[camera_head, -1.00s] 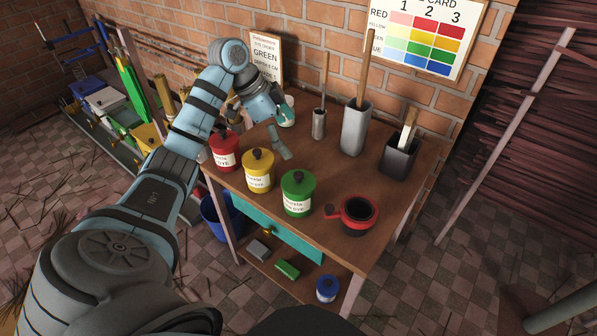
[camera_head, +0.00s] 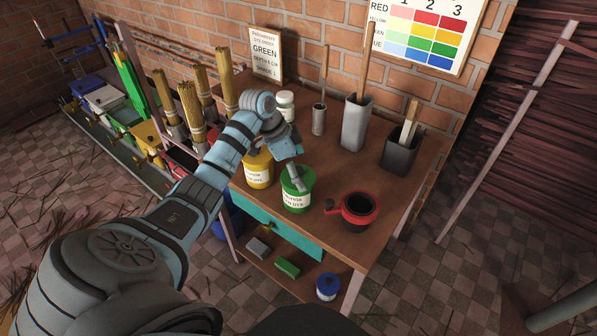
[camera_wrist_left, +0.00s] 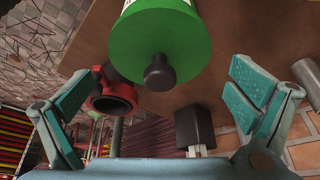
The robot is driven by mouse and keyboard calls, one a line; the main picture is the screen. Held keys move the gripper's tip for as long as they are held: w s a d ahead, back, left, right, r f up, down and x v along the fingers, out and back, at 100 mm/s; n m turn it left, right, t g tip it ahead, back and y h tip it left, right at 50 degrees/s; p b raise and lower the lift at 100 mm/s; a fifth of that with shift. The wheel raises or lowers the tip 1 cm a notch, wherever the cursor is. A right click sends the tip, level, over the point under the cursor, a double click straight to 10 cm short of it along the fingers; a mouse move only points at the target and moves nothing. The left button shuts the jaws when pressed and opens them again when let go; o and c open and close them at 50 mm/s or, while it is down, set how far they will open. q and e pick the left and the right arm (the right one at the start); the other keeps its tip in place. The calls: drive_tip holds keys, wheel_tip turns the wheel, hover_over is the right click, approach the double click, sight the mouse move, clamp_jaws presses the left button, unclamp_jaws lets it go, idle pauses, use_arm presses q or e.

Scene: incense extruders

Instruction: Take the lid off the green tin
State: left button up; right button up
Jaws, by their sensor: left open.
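The green tin (camera_head: 296,201) stands upright on the wooden table, between the yellow tin (camera_head: 258,176) and a red-and-black pot. Its green lid (camera_wrist_left: 152,38) with a dark knob (camera_wrist_left: 159,73) is on the tin in the left wrist view. My left gripper (camera_head: 294,178) is over the green tin and hides much of the lid in the head view. In the wrist view its two teal-padded fingers are wide apart, with the knob between them and nothing gripped. The red tin is hidden behind my left arm in the head view. My right gripper is not in view.
The red-and-black pot (camera_head: 358,211) stands close to the right of the green tin. A grey holder (camera_head: 355,125), a dark holder (camera_head: 399,153) and a white jar (camera_head: 285,104) stand farther back. A blue tin (camera_head: 327,287) is on the shelf below.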

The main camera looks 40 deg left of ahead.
use_arm(q)
drive_tip(key=shift+s, duration=0.1)
drive_tip(key=c, duration=1.6)
drive_tip(key=shift+s, duration=0.1)
drive_tip(key=c, duration=0.6)
drive_tip(key=shift+s+d, duration=0.15)
clamp_jaws()
